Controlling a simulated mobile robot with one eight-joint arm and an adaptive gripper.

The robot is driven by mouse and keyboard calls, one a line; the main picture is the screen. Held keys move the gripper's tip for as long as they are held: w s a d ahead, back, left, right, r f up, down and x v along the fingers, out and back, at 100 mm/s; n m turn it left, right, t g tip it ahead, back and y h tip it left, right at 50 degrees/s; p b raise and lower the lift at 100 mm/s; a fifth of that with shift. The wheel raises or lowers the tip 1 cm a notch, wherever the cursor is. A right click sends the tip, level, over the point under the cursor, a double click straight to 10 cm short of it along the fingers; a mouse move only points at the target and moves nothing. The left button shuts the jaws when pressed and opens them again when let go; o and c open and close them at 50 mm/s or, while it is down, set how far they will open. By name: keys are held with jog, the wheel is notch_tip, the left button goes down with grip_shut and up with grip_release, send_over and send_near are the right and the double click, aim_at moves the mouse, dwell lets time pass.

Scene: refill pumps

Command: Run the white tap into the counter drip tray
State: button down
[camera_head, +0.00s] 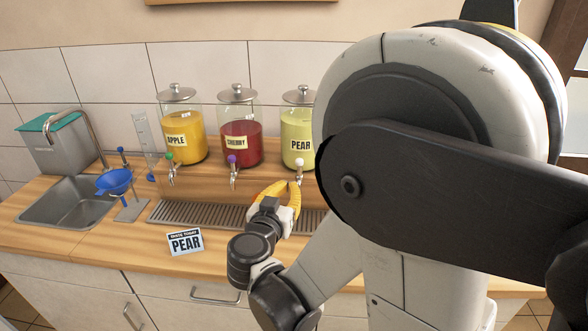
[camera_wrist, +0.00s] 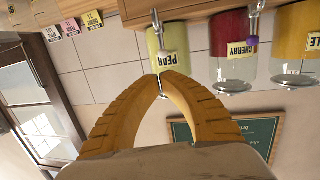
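The white tap (camera_head: 299,164) is on the pear jar (camera_head: 297,130), which holds pale green liquid. The tap's metal spout also shows in the wrist view (camera_wrist: 157,20). My gripper (camera_head: 289,184) has yellow fingers just below and in front of this tap. In the wrist view my gripper's fingertips (camera_wrist: 162,74) come together in an arch with nothing visible held between them. They overlap the pear jar's label there; contact with the tap cannot be told. The counter drip tray (camera_head: 200,213) is a long slotted strip under the taps, partly hidden by my arm. No stream shows.
The cherry jar (camera_head: 240,140) with a purple tap and the apple jar (camera_head: 183,135) with a green tap stand to the left. A PEAR card (camera_head: 185,242) stands in front. A blue funnel (camera_head: 115,182), a clear cylinder (camera_head: 145,135) and a sink (camera_head: 65,203) are farther left.

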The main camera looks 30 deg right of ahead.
jog(key=b+x, duration=0.2)
jog(key=x, duration=1.2)
jog(key=shift+b, duration=0.35)
jog(key=shift+r, duration=0.1)
jog(key=shift+w+r+p, duration=0.1)
jog(key=shift+p, duration=0.4)
jog(key=shift+g+y, duration=0.3)
